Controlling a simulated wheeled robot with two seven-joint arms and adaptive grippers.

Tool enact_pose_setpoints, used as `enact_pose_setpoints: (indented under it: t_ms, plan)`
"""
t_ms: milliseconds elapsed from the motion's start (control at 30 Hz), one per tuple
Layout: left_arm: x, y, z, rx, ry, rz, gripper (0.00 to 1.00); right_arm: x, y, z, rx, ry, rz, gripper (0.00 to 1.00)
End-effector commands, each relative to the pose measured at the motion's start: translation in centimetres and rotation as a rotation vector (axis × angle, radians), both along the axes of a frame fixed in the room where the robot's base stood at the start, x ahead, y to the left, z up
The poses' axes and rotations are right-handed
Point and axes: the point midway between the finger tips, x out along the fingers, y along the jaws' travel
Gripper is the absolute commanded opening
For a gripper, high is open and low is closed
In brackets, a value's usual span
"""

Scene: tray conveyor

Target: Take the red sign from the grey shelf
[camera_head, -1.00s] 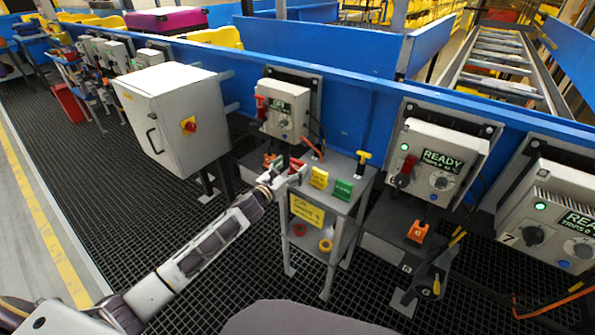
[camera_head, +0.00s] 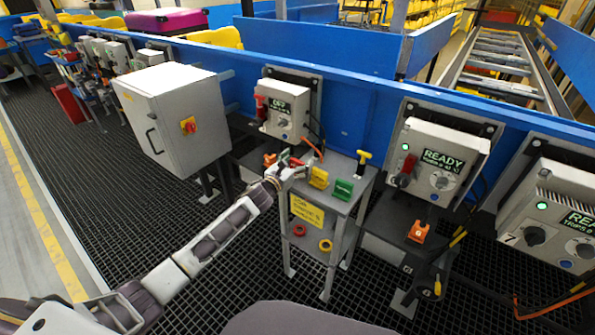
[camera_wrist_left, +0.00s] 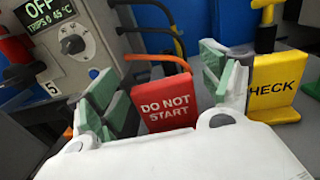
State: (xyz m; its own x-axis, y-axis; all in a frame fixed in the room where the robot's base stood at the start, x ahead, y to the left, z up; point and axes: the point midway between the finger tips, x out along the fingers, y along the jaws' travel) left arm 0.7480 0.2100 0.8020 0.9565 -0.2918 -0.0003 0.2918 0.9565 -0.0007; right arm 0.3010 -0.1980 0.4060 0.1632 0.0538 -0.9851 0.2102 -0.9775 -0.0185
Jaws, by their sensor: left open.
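The red sign (camera_wrist_left: 163,104) reads "DO NOT START" and stands upright on the grey shelf (camera_head: 340,205), with an orange wire hook above it in the left wrist view. My left gripper (camera_wrist_left: 165,95) is open, its green-padded fingers on either side of the red sign, apart from it as far as I can see. In the head view the left gripper (camera_head: 290,167) is over the shelf's left end and hides most of the sign. My right gripper is not in view.
A yellow CHECK sign (camera_wrist_left: 272,85) stands close to the right finger. A green sign (camera_head: 343,189) and a yellow T-handle (camera_head: 363,158) are farther right on the shelf. A control box reading OFF (camera_head: 283,108) is behind.

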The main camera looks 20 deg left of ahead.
Motion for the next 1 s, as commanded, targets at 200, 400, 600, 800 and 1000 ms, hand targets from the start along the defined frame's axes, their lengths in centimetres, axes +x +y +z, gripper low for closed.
enact_pose_setpoints:
  t_ms: [200, 400, 600, 800, 1000]
  plan:
    - [-0.02, 0.02, 0.00, 0.000, 0.000, 0.000, 0.79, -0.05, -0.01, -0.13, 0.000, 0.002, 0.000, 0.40]
    - [-0.01, 0.02, 0.00, 0.000, 0.000, 0.000, 0.53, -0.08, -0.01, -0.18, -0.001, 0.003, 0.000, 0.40]
    - [-0.01, 0.02, 0.00, 0.000, 0.000, 0.000, 0.28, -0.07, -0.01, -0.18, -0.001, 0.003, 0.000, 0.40]
    - [0.00, 0.02, 0.06, 0.001, -0.001, 0.000, 0.27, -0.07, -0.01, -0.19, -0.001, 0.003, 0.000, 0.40]
    - [0.01, 0.02, 0.40, 0.002, -0.002, 0.000, 0.27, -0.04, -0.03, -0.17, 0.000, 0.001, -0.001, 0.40]
